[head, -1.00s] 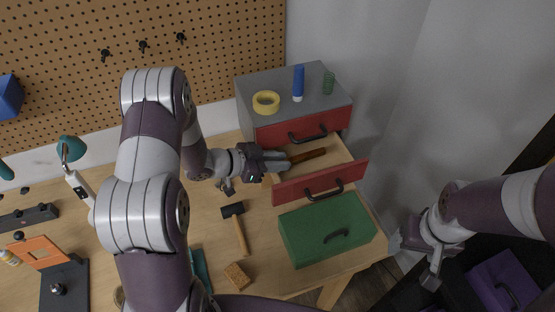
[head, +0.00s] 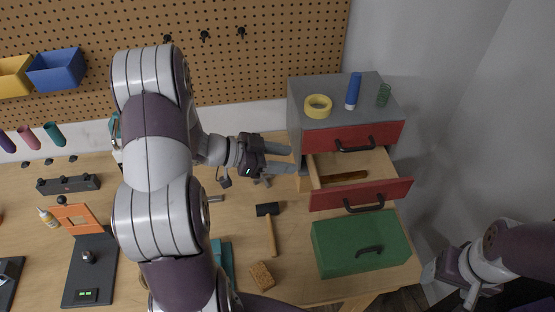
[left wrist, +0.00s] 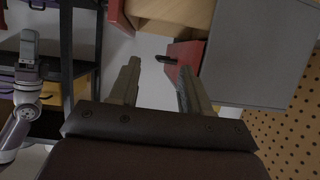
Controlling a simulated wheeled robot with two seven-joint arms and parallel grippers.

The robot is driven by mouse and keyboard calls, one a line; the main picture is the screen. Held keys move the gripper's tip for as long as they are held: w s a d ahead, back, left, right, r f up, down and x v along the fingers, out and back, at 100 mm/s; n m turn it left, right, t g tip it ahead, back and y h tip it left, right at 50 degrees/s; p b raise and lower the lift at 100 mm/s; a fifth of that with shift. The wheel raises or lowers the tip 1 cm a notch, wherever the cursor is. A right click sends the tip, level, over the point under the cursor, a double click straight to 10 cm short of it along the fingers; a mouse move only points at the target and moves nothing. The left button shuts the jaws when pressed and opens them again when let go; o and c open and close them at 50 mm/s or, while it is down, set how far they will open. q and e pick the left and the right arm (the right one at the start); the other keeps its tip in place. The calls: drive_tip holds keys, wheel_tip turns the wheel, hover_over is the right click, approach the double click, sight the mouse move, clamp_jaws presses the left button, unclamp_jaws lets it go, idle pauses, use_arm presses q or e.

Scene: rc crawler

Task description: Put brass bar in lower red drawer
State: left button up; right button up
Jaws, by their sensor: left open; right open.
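The lower red drawer (head: 361,195) of the grey cabinet is pulled open. A brown bar (head: 343,177), which looks like the brass bar, lies inside it; I cannot tell its material for sure. My left gripper (head: 291,159) is open and empty, just left of the open drawer and apart from the bar. In the left wrist view its fingers (left wrist: 158,88) are spread with nothing between them, and the red drawer front (left wrist: 186,58) shows beyond. My right gripper (head: 452,288) is open at the lower right, away from the table.
The upper red drawer (head: 353,137) is shut. A green box (head: 361,244) sits before the drawer. A hammer (head: 270,233) and sponge (head: 262,275) lie left of it.

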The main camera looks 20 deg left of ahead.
use_arm(q)
drive_tip(key=w+a+n+t+y, duration=0.2)
drive_tip(key=w+a+n+y, duration=0.15)
drive_tip(key=y, duration=0.45)
drive_tip(key=s+d+n+g+y, duration=0.1)
drive_tip(key=s+d+n+g, duration=0.2)
drive_tip(key=s, duration=0.5)
drive_tip(key=s+d+n+g+y, duration=0.2)
drive_tip(key=s+d+n+g, duration=0.2)
drive_tip(key=s, duration=0.4)
drive_tip(key=shift+s+d+f+g, duration=0.15)
drive_tip(key=shift+s+f+g, duration=0.3)
drive_tip(key=shift+g, duration=0.35)
